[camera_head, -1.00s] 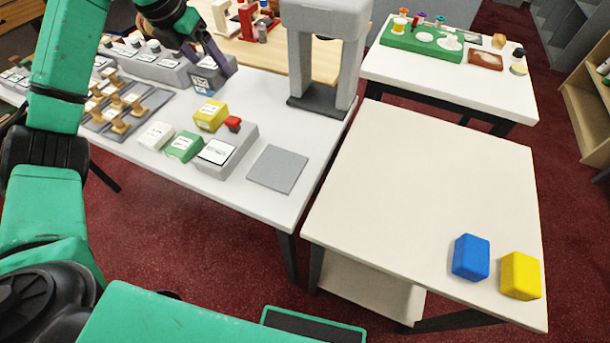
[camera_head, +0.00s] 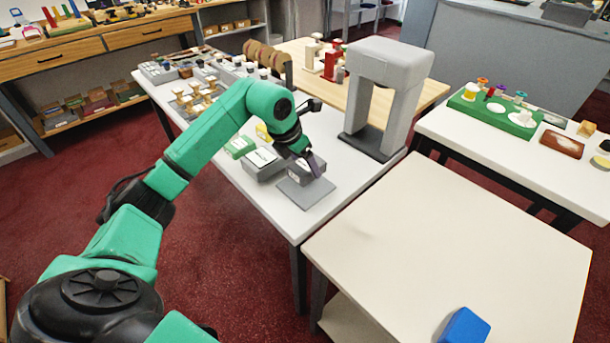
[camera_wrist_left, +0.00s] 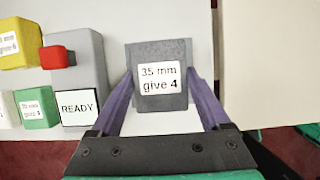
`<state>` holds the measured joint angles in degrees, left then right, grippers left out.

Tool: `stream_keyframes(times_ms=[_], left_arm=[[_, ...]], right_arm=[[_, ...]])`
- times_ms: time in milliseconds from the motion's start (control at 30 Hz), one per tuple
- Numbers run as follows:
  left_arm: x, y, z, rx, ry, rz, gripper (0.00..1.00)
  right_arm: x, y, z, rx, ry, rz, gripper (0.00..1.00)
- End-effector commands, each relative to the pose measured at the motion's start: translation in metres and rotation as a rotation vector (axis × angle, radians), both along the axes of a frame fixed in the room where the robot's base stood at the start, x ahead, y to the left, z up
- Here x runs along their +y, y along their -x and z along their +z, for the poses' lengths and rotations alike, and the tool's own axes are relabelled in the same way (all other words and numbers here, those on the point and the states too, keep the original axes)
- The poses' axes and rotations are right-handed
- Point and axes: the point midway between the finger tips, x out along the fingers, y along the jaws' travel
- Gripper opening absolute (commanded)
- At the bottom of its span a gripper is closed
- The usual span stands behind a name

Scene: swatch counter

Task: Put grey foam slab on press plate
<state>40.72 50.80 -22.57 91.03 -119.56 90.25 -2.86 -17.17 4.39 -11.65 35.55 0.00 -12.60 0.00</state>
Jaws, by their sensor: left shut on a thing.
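The grey foam slab (camera_wrist_left: 162,75), with a white label reading "35 mm give 4", is between the purple fingers of my left gripper (camera_wrist_left: 163,95). In the head view the left gripper (camera_head: 310,166) is shut on it over the press plate, a thin grey square (camera_head: 306,194) on the white table. Gripper and slab cover the plate's back part. I cannot tell whether the slab touches the plate. My right gripper is not in view.
Left of the slab is a grey box (camera_wrist_left: 88,75) with a READY panel and red button (camera_wrist_left: 57,57). Green (camera_wrist_left: 37,108) and yellow (camera_wrist_left: 18,45) labelled blocks stand beside it. A grey arch (camera_head: 385,85) stands behind. The cream table (camera_head: 450,250) is mostly clear, with a blue block (camera_head: 464,327).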

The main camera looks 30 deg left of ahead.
Motion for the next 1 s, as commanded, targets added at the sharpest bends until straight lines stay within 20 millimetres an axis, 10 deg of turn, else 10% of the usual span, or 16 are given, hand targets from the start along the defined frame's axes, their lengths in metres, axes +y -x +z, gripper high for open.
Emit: stream_keyframes(times_ms=[233,567,600,633,1000], left_arm=[[0.000,0.000,-0.041,0.000,0.000,0.001,0.26],[0.000,0.000,-0.048,-0.001,-0.001,0.000,0.26],[0.000,0.000,-0.048,-0.001,-0.001,0.000,0.84],[0.000,0.000,-0.047,-0.001,-0.001,0.000,0.95],[0.002,0.002,-0.036,-0.005,-0.001,0.001,1.00]], right_arm=[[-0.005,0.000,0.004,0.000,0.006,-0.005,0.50],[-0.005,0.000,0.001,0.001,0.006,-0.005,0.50],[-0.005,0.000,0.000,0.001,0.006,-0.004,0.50],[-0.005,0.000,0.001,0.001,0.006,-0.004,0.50],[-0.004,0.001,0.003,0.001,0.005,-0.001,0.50]])
